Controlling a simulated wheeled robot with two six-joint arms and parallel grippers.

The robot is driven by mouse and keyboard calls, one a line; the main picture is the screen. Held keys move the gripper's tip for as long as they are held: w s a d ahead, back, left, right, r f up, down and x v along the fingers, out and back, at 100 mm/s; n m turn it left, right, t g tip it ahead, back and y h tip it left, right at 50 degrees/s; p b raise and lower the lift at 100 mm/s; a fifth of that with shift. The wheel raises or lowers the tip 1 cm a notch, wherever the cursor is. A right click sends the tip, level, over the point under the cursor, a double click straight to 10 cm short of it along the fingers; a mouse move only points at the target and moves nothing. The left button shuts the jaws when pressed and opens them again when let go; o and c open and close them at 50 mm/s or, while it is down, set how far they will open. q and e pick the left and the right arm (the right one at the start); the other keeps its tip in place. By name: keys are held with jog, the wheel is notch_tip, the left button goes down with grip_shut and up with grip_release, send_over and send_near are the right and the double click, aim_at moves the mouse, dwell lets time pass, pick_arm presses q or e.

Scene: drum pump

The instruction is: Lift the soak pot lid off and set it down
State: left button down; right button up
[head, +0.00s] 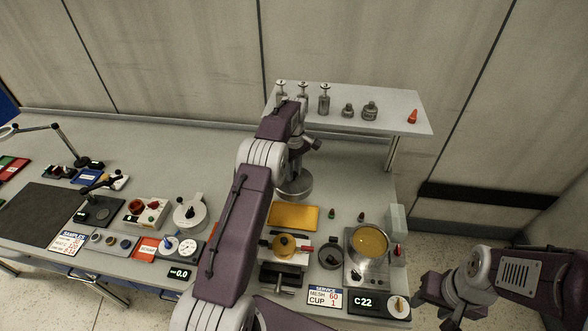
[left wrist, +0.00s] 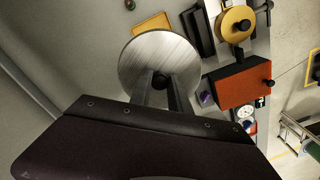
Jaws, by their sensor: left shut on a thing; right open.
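The soak pot lid (head: 294,188) is a round grey metal disc. My left gripper (head: 298,172) is shut on its dark knob, and the left wrist view shows the lid's brushed top (left wrist: 150,58) below the fingers. The lid is off to the left of and behind the soak pot, near the yellow mat; I cannot tell whether it touches the bench. The soak pot (head: 370,241) stands uncovered at the bench's front right, with amber contents showing. My right gripper (head: 436,302) is open and empty, low at the right, off the bench's front edge.
The yellow mat (head: 294,216) lies in front of the lid. A raised shelf (head: 391,123) with metal bottles and weights stands behind. A yellow round part with a black knob (head: 284,245) sits left of the pot. My left arm hides part of the bench.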

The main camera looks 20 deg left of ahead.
pick_arm(q)
jog(key=f, duration=0.1)
jog(key=f+b, duration=0.1)
jog(key=f, duration=0.1)
jog(key=shift+s+b, duration=0.3)
jog(key=shift+s, duration=0.05)
notch_tip(320, 180, down, 8)
jog(key=b, duration=0.3)
jog(key=shift+w+r, duration=0.15)
jog(key=shift+w, duration=0.05)
notch_tip(320, 180, down, 3)
jog(key=shift+r+b, duration=0.1)
jog(key=shift+b, duration=0.85)
jog(key=shift+f+b, duration=0.35)
jog(key=shift+f, duration=0.35)
jog(key=shift+f, duration=0.1)
